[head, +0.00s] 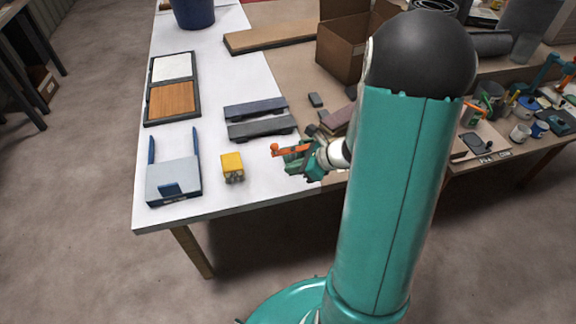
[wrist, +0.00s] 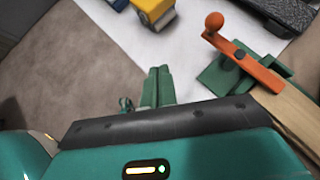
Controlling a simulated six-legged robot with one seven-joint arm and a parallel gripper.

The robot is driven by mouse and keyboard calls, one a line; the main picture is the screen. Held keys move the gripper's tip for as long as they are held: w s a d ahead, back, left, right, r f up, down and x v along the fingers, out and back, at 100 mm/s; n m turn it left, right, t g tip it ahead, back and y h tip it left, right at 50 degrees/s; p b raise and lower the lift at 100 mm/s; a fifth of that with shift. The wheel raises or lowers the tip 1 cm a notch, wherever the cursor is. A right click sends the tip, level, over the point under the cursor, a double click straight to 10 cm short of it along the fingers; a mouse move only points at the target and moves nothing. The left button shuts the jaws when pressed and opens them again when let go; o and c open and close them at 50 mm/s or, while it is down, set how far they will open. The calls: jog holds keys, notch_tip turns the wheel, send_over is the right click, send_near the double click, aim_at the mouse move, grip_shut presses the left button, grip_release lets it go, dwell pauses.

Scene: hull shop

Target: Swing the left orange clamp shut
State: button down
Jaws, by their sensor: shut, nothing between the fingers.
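An orange clamp (wrist: 240,54) with a ball knob on its lever sits on a green base (wrist: 224,75) in the wrist view, at the end of a wooden bar (wrist: 298,112). In the head view the orange lever (head: 291,149) lies near the table's front edge, its knob to the left. My gripper (wrist: 158,72) is shut and empty, to the left of the clamp and apart from it in the wrist view. In the head view my arm hides much of this area, and I cannot separate my fingers from the green base. Only one orange clamp shows.
A yellow block (head: 232,167) and a blue-grey holder (head: 174,181) stand left of the clamp. Two dark grey bars (head: 258,121) lie behind it. The white tabletop (head: 220,75) has bare room between them. A cardboard box (head: 340,47) stands farther back.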

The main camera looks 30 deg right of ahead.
jog(key=shift+s+r, duration=1.05)
jog(key=shift+s, duration=0.2)
jog(key=shift+s, duration=0.1)
jog(key=s+a+r+n+g+h, duration=0.1)
jog(key=s+a+r+n+g, duration=0.35)
jog(key=a+r+n, duration=0.8)
jog(key=s+a+r+n+t+h, duration=0.1)
jog(key=s+r+n+h, duration=0.4)
jog(key=n, duration=1)
jog(key=s+r+t, duration=0.1)
jog(key=s+r, duration=0.2)
jog(key=shift+a+t+h, duration=0.15)
jog(key=shift+t+h, duration=0.15)
jog(key=shift+t, duration=0.05)
